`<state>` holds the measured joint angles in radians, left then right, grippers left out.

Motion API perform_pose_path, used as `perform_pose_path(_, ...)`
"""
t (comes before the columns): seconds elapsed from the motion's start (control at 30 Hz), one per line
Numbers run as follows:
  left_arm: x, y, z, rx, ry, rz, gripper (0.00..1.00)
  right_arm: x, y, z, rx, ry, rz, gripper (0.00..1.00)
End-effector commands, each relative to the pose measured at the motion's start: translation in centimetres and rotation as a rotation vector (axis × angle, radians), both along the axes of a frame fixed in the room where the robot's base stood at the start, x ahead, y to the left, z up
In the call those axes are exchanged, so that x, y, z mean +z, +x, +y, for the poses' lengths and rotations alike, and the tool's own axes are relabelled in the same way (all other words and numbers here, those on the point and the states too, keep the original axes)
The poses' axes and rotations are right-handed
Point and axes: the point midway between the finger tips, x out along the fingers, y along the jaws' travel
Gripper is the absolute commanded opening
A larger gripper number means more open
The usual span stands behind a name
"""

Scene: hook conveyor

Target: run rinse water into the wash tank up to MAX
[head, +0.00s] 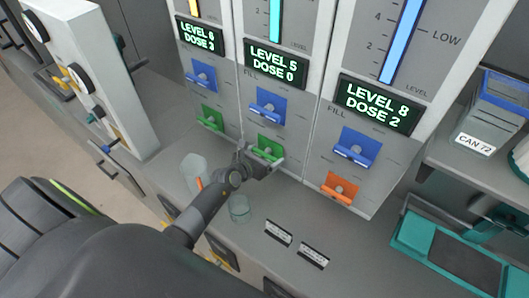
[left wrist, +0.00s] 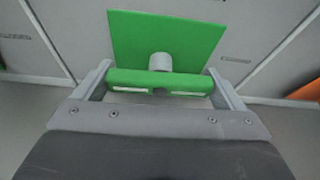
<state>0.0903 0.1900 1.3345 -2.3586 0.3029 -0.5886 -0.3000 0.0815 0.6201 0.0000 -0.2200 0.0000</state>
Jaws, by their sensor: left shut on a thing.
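My left gripper (head: 262,160) is shut on the lower green lever (head: 271,149) of the middle panel. In the left wrist view the green bar (left wrist: 135,77) lies between my two fingers, in front of a green plate. Above it are a blue lever (head: 270,105) near the word FILL and a display (head: 276,63) reading LEVEL 5, DOSE 0. A light-blue gauge column (head: 275,20) rises above the display, cut off at the top. No MAX mark shows, and I cannot tell which panel is the wash tank's. My right gripper is not in view.
The left panel reads LEVEL 6 (head: 199,36). The right panel (head: 378,104) reads LEVEL 8, DOSE 2, above a blue lever (head: 355,147) and an orange lever (head: 340,188). Clear vessels (head: 239,208) stand by my arm. A bin (head: 493,118) labelled CAN 72 is at right.

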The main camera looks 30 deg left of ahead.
Motion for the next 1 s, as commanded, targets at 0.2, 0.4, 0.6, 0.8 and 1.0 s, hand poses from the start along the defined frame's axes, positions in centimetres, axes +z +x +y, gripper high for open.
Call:
perform_pose_path(0.2,0.0,0.0,0.0,-0.001,0.012,-0.002,0.68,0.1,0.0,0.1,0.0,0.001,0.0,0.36)
perform_pose_path(0.4,0.0,0.0,0.0,0.0,0.011,-0.001,0.68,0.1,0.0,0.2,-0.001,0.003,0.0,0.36)
perform_pose_path(0.6,0.0,0.0,0.0,0.0,0.01,-0.001,1.0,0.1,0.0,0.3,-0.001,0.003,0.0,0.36)
perform_pose_path(0.8,0.2,-0.3,0.1,0.0,0.01,-0.001,1.0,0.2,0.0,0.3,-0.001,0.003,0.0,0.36)
perform_pose_path(1.0,1.2,-2.7,0.5,0.001,0.011,-0.002,1.0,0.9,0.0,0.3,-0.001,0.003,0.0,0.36)
